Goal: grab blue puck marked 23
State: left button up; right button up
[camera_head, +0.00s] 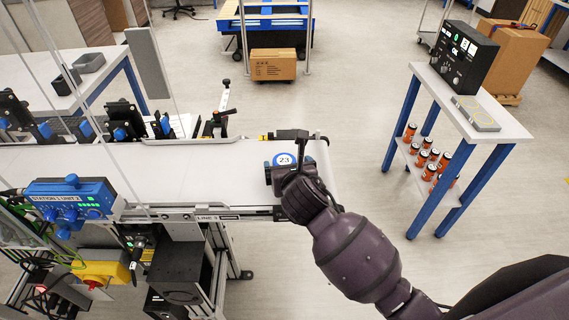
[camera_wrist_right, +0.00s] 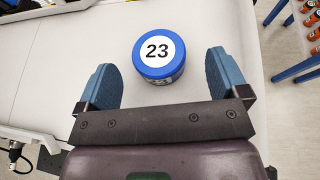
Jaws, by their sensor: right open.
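The blue puck marked 23 (camera_head: 284,160) stands upright near the right end of the white conveyor belt (camera_head: 200,170). In the right wrist view the puck (camera_wrist_right: 159,52) has a white disc with a black 23 on top. My right gripper (camera_wrist_right: 164,70) is open, with one blue-grey finger on each side and a gap between each finger and the puck. The puck lies a little beyond the line between the fingers, roughly centred. In the head view the right gripper (camera_head: 290,168) reaches over the belt end and partly hides the puck. My left gripper is not in view.
A blue station box (camera_head: 72,200) sits at the belt's near left side. Fixtures and a clamp post (camera_head: 222,110) line the far side. A white-topped table (camera_head: 470,105) with blue legs and several orange cans stands right. The belt left of the puck is clear.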

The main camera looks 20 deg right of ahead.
aim_at(284, 161)
jog(key=shift+x, duration=1.9)
jog(key=shift+a+r, duration=0.1)
jog(key=c, duration=1)
